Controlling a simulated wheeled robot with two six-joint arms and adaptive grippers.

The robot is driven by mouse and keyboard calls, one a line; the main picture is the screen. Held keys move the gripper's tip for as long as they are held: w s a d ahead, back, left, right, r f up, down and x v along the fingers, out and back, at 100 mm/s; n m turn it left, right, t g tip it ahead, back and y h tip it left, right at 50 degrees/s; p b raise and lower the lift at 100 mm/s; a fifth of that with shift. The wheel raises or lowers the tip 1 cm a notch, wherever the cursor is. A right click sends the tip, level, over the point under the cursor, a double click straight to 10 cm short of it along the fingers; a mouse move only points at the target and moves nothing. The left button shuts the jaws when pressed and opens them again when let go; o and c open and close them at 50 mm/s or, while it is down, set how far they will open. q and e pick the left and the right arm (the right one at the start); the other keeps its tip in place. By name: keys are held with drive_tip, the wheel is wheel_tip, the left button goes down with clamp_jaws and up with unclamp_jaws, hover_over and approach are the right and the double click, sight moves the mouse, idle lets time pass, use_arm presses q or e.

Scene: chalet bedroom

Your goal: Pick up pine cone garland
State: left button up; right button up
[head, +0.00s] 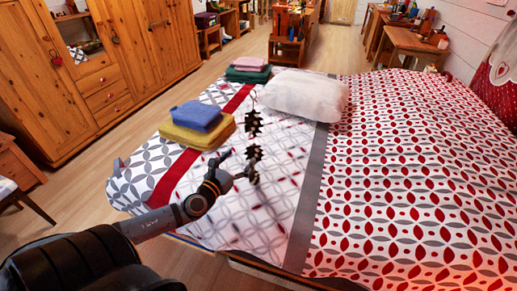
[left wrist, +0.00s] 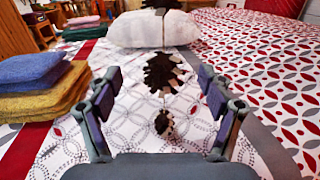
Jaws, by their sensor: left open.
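The pine cone garland (head: 254,123) is a string of dark brown cones with a thin loop at its top. It runs upright in the picture over the grey-and-white part of the bed. In the left wrist view the garland (left wrist: 162,74) crosses in front of the white pillow, with cones at different heights. My left gripper (head: 238,168) is open beside its lower cones. In the left wrist view the garland shows between the two spread fingers, apparently beyond their tips. I cannot tell whether anything touches. My right gripper is not in view.
The bed (head: 400,190) has a red, grey and white patterned cover. Blue folded cloth (head: 196,116) lies on a yellow one (head: 190,135) left of the garland. A white pillow (head: 312,97) and a green-and-pink stack (head: 248,73) lie behind. Wooden wardrobes (head: 145,40) stand left.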

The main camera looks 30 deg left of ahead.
sight(253, 146)
use_arm(q)
drive_tip(key=w+p, duration=0.2)
drive_tip(key=w, duration=0.6)
drive_tip(key=shift+w+d, duration=0.1)
drive_tip(key=shift+w, duration=0.25)
drive_tip(key=shift+c, duration=1.2)
drive_tip(key=c, duration=1.1)
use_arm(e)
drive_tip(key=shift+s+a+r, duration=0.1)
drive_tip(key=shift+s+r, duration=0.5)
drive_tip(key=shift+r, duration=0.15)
